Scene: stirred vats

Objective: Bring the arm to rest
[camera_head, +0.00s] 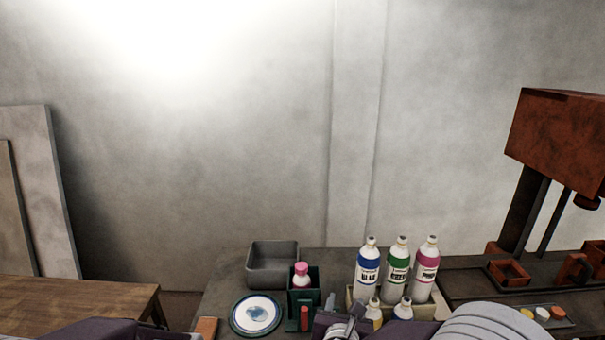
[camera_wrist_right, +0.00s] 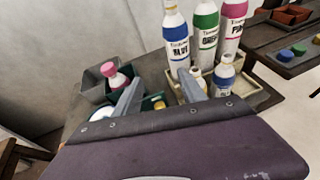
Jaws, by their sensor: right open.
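My right gripper (camera_head: 343,322) is at the bottom edge of the head view, in front of the bottles and the dark green holder. In the right wrist view its two grey fingers (camera_wrist_right: 160,92) stand apart with nothing between them. Part of my right arm shows at the lower right of the head view. A dark purple arm part of mine shows at the bottom left, and no left gripper shows there.
Blue-, green- and pink-labelled bottles (camera_head: 397,270) stand upright in a tray (camera_head: 352,301), with smaller bottles in front. A pink-capped bottle (camera_head: 301,273) stands in the green holder (camera_head: 293,312). Nearby are a grey bin (camera_head: 272,265), a plate (camera_head: 256,315) and a red-brown machine (camera_head: 556,135).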

